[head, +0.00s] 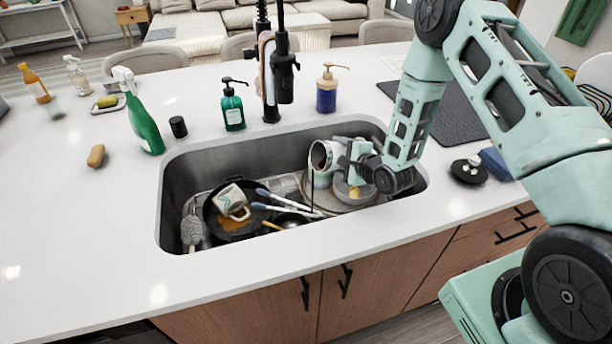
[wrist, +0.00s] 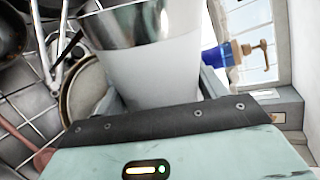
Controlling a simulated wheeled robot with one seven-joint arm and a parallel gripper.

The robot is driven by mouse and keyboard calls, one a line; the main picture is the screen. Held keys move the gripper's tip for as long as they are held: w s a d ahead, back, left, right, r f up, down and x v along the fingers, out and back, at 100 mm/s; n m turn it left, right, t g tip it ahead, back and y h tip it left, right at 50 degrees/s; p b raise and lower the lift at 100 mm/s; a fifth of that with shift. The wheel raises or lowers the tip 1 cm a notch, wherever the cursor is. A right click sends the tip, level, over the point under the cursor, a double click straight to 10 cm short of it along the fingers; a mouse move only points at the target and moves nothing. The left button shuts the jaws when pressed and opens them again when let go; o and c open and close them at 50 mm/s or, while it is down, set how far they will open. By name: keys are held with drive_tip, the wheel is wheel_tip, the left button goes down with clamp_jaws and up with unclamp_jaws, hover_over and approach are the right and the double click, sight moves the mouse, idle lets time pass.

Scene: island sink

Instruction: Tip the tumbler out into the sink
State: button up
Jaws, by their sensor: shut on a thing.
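The tumbler (head: 322,156), white with a shiny metal band at its mouth, is over the sink (head: 185,180). It lies tipped on its side with its open mouth toward the left in the head view. A thin dark line runs down from its mouth toward the sink; it looks like a stream of liquid. My gripper (head: 352,162) is shut on the tumbler. In the wrist view the tumbler (wrist: 155,70) stands between my fingers, its metal band at the top of the picture. Its inside bottom is hidden.
Behind the sink stand the faucet (head: 270,80), a green soap bottle (head: 233,110) and a blue dispenser (head: 326,95).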

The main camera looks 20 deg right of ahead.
sight(339, 153)
drive_tip(key=shift+r, duration=0.15)
idle(0.3)
drive_tip(key=shift+s+a+r+n+h+p, duration=0.1)
drive_tip(key=shift+a+r+n+h+p, duration=0.5)
drive_tip(key=shift+p, duration=0.3)
idle(1.7)
drive_tip(key=shift+a+r+n+h, duration=0.4)
drive_tip(key=shift+r+n, duration=0.2)
drive_tip(key=shift+n, duration=0.1)
idle(1.4)
